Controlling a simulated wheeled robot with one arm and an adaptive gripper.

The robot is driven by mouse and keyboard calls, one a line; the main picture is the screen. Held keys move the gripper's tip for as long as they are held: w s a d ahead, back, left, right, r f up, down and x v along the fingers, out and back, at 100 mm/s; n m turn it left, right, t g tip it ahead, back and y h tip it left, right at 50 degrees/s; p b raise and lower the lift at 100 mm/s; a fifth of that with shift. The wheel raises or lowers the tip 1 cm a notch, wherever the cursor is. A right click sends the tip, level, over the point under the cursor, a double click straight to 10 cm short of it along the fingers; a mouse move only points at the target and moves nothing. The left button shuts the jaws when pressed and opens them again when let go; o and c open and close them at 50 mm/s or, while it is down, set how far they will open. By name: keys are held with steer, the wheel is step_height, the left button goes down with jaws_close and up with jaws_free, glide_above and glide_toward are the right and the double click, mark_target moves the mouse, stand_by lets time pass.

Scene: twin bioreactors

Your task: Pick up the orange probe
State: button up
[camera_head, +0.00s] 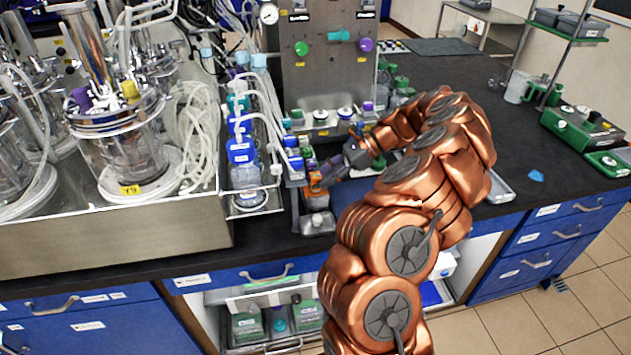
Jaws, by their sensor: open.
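My copper-coloured arm reaches in from the bottom right, and my gripper (326,175) is over the dark bench, just right of the bottle rack. The gripper is open. A small orange piece (316,186), which looks like the orange probe, shows right at the fingertips. The fingers partly cover it, and I cannot tell whether they touch it or sit around it. The rest of the probe is hidden by the gripper and the small containers nearby.
Bottles with blue caps (242,153) stand in a tray to the left. A glass bioreactor (122,140) stands on the steel platform at left. A steel control panel (328,75) rises behind the gripper. The bench right of my arm is mostly clear.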

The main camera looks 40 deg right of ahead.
steer(key=shift+x, duration=1.1)
jaws_close()
